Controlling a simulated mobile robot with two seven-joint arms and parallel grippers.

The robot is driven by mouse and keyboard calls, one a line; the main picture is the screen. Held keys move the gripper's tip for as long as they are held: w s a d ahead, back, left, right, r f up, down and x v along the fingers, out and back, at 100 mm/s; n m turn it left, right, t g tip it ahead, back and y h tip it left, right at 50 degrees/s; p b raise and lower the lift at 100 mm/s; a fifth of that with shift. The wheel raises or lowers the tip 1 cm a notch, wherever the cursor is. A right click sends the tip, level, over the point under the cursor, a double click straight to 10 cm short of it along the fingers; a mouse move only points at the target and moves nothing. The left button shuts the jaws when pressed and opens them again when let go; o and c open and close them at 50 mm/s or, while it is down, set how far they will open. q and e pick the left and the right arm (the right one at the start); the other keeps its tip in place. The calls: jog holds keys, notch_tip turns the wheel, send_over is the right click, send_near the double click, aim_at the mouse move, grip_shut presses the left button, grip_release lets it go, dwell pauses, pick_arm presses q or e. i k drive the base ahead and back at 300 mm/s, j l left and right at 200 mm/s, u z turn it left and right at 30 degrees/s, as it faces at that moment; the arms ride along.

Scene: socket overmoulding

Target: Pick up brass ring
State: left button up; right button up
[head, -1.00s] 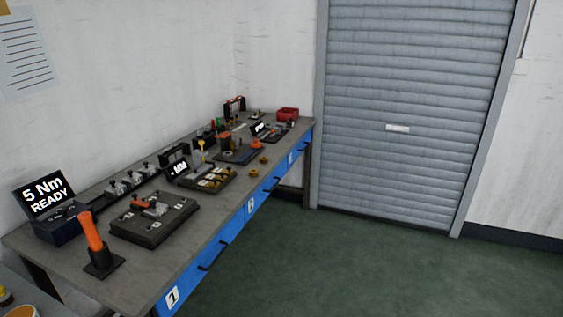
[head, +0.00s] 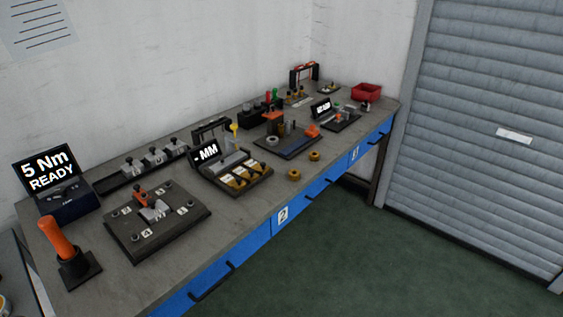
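Two small brass-coloured rings lie on the bare bench top near its front edge, right of the middle of the head view. The nearer brass ring (head: 294,174) sits just right of the fixture with brass parts. The farther brass ring (head: 315,156) sits in front of the blue-edged board. Several brass-coloured pieces (head: 240,180) also lie in that fixture. Neither of my grippers shows in the head view.
The long grey workbench (head: 225,235) has blue drawers with dark handles. A "5 Nm READY" display (head: 48,170), an orange-handled tool (head: 60,240) and a dark fixture plate (head: 158,222) stand at the near end. A red bin (head: 367,92) stands at the far end. The green floor in front is clear.

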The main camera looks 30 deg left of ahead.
aim_at(294, 174)
jog(key=i+l+u, duration=0.15)
jog(key=i+u, duration=0.3)
jog(key=i+l+u, duration=0.2)
jog(key=u, duration=0.3)
jog(key=i+l+u, duration=0.25)
jog(key=l+u, duration=0.2)
jog(key=i+l+u, duration=0.2)
jog(key=l+u, duration=0.3)
jog(key=j, duration=0.1)
